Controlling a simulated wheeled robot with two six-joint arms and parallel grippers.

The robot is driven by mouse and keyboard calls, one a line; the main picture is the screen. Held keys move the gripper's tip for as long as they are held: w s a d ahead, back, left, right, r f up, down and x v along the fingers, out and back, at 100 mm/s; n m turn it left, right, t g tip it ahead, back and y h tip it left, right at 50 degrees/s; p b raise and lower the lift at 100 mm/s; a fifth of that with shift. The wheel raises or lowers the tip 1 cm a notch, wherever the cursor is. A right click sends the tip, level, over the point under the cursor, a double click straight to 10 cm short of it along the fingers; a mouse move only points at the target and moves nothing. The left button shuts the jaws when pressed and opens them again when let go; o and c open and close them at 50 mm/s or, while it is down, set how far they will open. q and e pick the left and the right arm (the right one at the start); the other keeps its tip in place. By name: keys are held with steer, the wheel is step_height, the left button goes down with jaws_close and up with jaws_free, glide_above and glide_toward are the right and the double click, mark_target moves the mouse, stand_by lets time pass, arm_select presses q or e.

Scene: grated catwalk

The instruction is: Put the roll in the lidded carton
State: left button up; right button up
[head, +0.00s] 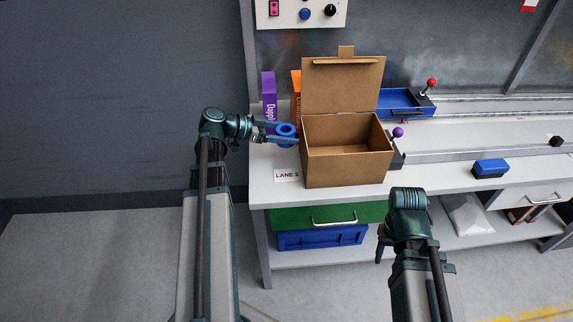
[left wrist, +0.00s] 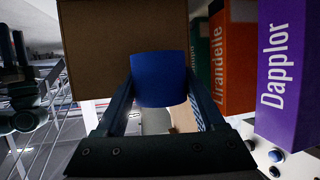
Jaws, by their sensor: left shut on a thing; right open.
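The roll (head: 286,129) is a blue ring-shaped roll with a pale hole. My left gripper (head: 284,134) is shut on it, just left of the carton and above the table. In the left wrist view the blue roll (left wrist: 160,79) sits between the two fingers (left wrist: 160,85). The lidded carton (head: 346,168) is a brown cardboard box standing on the table with its lid (head: 343,88) raised at the back; its inside looks empty. The carton's side (left wrist: 110,40) also shows in the left wrist view. My right gripper (head: 381,243) is open and low, in front of the table.
A purple box (head: 268,95) and an orange box (head: 295,90) stand behind the roll. A blue tray (head: 405,102) lies behind the carton. A blue block-shaped thing (head: 490,168) is on the table at right. A "LANE 2" label (head: 287,175) lies at the table's front left.

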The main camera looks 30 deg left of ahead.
mark_target(301, 155)
arm_select(q)
step_height(301, 155, down, 5)
steer(key=b, duration=0.3)
steer(key=shift+r, duration=0.1)
arm_select(e)
step_height(301, 155, down, 5)
steer(key=shift+r, duration=0.15)
arm_select(q)
step_height(301, 155, down, 4)
steer(key=b, duration=0.4)
steer(key=shift+r, duration=0.1)
arm_select(e)
step_height(301, 155, down, 4)
steer(key=shift+r, duration=0.1)
